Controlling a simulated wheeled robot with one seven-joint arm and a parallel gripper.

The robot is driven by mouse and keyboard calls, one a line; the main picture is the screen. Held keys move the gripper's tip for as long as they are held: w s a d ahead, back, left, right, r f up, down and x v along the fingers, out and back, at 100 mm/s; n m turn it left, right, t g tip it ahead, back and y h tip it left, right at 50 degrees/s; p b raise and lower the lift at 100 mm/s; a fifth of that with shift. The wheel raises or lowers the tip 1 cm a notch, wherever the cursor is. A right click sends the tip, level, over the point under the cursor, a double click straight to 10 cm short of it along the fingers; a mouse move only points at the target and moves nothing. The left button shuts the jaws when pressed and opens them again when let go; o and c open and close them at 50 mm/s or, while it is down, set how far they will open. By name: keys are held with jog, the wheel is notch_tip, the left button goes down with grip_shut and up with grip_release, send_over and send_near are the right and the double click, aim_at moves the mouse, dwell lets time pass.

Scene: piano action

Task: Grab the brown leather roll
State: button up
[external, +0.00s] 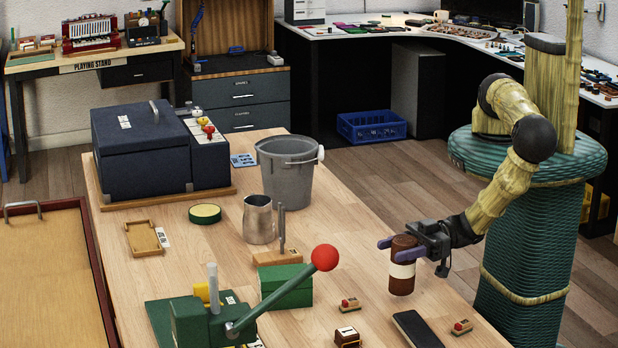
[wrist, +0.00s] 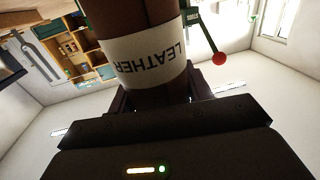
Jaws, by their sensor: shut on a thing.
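The brown leather roll (external: 404,253) is a dark brown upright cylinder with a white band, near the right edge of the wooden table (external: 350,235). My gripper (external: 401,244) is shut on the roll from the right, with its purple fingers around the roll's upper part. In the wrist view the leather roll (wrist: 145,62) fills the upper middle, and its white band reads "LEATHER" upside down. The roll looks held above the tabletop, but its exact height is hard to tell. Its far side is hidden.
A green press with a red-knobbed lever (external: 325,257) stands left of the roll. A dark flat slab (external: 418,330) and small labelled blocks (external: 349,304) lie in front. A grey bucket (external: 286,170) and a metal jug (external: 258,220) stand farther back. The tabletop between bucket and roll is clear.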

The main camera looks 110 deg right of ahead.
notch_tip(320, 180, up, 8)
jog(key=shift+f+b, duration=0.1)
jog(key=shift+b, duration=0.45)
jog(key=shift+w, duration=0.1)
